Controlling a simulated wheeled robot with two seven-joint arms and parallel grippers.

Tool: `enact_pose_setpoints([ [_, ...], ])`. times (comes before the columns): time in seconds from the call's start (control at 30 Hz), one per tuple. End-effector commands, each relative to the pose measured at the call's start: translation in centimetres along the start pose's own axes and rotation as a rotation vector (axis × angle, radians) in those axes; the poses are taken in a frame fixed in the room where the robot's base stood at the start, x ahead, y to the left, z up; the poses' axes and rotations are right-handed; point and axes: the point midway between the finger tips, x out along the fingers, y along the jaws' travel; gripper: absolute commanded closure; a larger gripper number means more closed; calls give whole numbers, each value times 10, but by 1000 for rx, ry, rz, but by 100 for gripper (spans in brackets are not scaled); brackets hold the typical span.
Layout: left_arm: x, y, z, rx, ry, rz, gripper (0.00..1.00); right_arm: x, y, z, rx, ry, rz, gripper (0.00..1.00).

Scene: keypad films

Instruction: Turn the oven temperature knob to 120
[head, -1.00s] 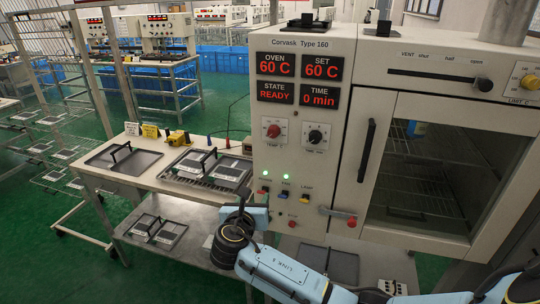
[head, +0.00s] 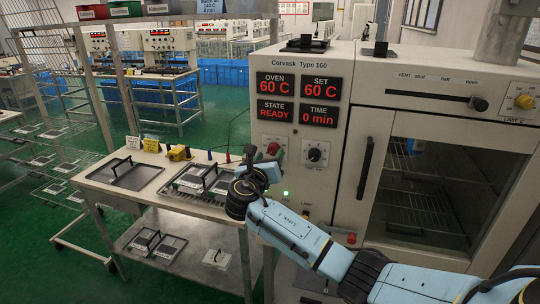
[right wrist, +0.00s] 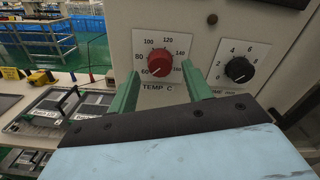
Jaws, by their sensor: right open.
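The red oven temperature knob (right wrist: 160,65) sits on a white dial plate marked 60 to 160, its pointer at the lower left near 60. It also shows in the head view (head: 273,149), partly behind my right gripper (head: 260,162). In the right wrist view my right gripper's green fingers (right wrist: 160,70) are open, one to each side below the knob. I cannot tell how far the tips are from the panel. The OVEN display (head: 285,87) and SET display (head: 321,89) both read 60 C. My left gripper is not in view.
A black timer knob (right wrist: 239,70) is right of the temperature knob. Below are a green-lit FAN button and a LAMP switch (head: 305,216). A side table (head: 150,189) with trays stands left of the oven. The oven door (head: 425,180) is shut.

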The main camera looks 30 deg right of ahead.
Motion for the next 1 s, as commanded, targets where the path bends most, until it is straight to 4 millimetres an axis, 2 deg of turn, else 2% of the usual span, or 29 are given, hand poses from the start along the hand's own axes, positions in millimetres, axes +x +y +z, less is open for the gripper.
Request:
enact_pose_setpoints([
  [0.2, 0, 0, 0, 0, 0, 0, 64, 14, -1, 0, 0, 1, -1, 51],
  [0.47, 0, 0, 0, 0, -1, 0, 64, 15, 0, 0, 0, 1, 0, 51],
  [0.8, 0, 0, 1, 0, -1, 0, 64, 15, 0, -1, 0, 1, 0, 94],
  [1.0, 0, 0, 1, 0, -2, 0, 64, 15, 0, -1, 10, 2, 0, 95],
])
